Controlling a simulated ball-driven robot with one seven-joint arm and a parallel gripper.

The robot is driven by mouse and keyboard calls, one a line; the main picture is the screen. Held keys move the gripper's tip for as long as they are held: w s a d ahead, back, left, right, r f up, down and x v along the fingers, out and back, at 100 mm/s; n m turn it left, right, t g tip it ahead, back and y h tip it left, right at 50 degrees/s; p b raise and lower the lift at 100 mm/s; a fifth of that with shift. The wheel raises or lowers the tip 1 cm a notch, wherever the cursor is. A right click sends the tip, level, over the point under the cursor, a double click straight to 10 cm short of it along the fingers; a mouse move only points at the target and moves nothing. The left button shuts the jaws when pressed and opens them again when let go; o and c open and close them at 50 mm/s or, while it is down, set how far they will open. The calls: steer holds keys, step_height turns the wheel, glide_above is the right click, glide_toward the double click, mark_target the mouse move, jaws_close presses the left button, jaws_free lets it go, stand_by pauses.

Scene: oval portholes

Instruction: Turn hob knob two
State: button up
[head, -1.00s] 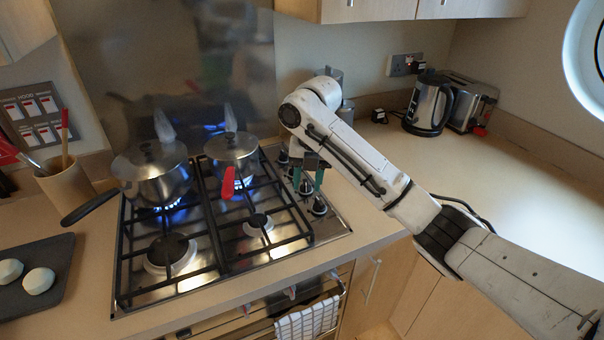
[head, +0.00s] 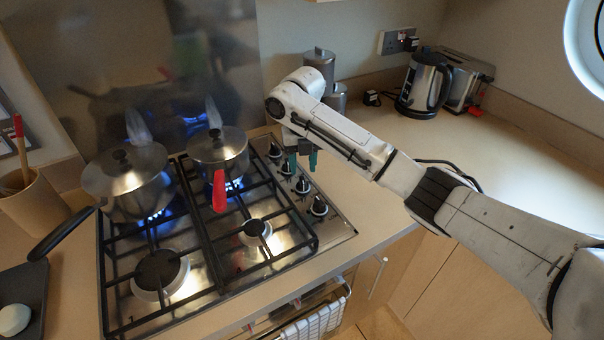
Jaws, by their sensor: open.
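The gas hob (head: 235,290) has a row of several black knobs along its right side. The rearmost knob (head: 275,151), the second knob from the back (head: 286,168), the third (head: 302,185) and the front one (head: 319,206) all show. My gripper (head: 303,161) points down with its two green fingertips apart and nothing between them. In the picture its left fingertip is just right of the second knob from the back. I cannot tell its height above the panel or whether it touches a knob. No knob numbers are readable.
A lidded pot (head: 128,182) and a saucepan with a red handle (head: 218,150) stand over lit rear burners. Metal canisters (head: 320,65) stand behind my arm. A kettle (head: 422,85) and toaster (head: 468,78) are at the back right. The right counter is mostly clear.

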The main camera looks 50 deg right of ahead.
mark_target(303, 181)
steer(key=shift+f, duration=2.4)
